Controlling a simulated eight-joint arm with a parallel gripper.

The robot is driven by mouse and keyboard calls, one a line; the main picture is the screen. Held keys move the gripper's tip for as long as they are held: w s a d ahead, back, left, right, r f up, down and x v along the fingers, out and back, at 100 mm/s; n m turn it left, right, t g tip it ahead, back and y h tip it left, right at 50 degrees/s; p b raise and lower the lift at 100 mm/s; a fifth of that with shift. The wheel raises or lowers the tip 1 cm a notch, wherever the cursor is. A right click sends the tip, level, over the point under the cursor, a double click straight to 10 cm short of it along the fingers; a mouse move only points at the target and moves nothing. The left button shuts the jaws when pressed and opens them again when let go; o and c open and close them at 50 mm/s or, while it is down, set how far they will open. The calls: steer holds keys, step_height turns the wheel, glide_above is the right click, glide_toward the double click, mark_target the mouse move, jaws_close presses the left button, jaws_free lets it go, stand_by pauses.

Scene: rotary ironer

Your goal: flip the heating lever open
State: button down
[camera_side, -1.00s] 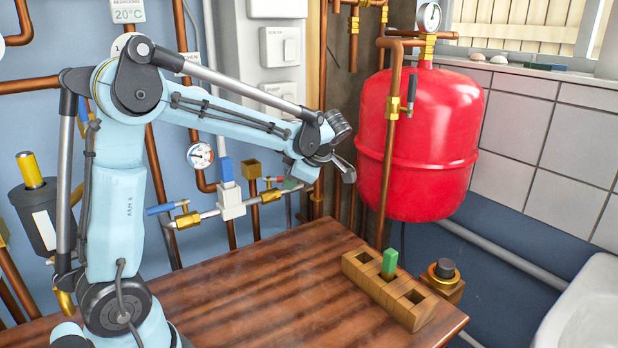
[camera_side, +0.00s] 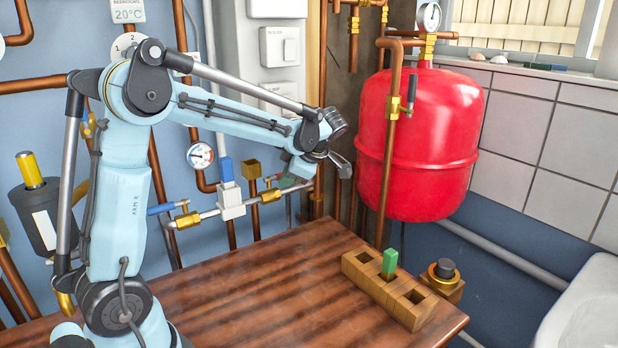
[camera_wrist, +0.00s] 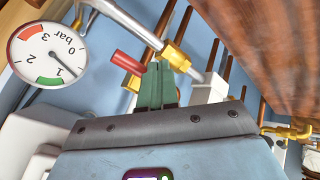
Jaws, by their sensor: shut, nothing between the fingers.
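A red lever (camera_wrist: 127,62) shows in the wrist view beside a brass valve (camera_wrist: 176,55) on a grey pipe. I take it for the heating lever, but no label on it is readable. My gripper (camera_wrist: 158,68) has green fingers, closed together with nothing between them. Their tips lie just right of the red lever's end in that picture; I cannot tell whether they touch. In the side view the gripper (camera_side: 287,183) is by the wall pipes, near a brass valve (camera_side: 271,196), and the red lever is hard to make out. A blue lever (camera_side: 166,208) sits on another brass valve to the left.
A white fitting (camera_side: 231,201) joins the pipe between the valves. A pressure gauge (camera_side: 200,155) is above left. The red tank (camera_side: 421,140) stands right of the arm.

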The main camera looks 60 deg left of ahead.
stand_by(0.3)
steer(key=w+d+r, duration=0.4)
steer(key=d+r, duration=0.3)
steer(key=d, duration=0.2)
stand_by(0.3)
steer(key=s+d+f+m+t+h, duration=0.4)
steer(key=s+d+m, duration=0.2)
steer(key=m, duration=0.8)
steer(key=s+d+f+m+t+h, duration=0.3)
steer(key=s+d+f+m+t, duration=0.1)
steer(key=m, duration=1)
steer(key=s+d+f, duration=0.1)
steer(key=s+d, duration=0.1)
steer(key=s, duration=0.1)
steer(key=shift+m+t+h, duration=0.4)
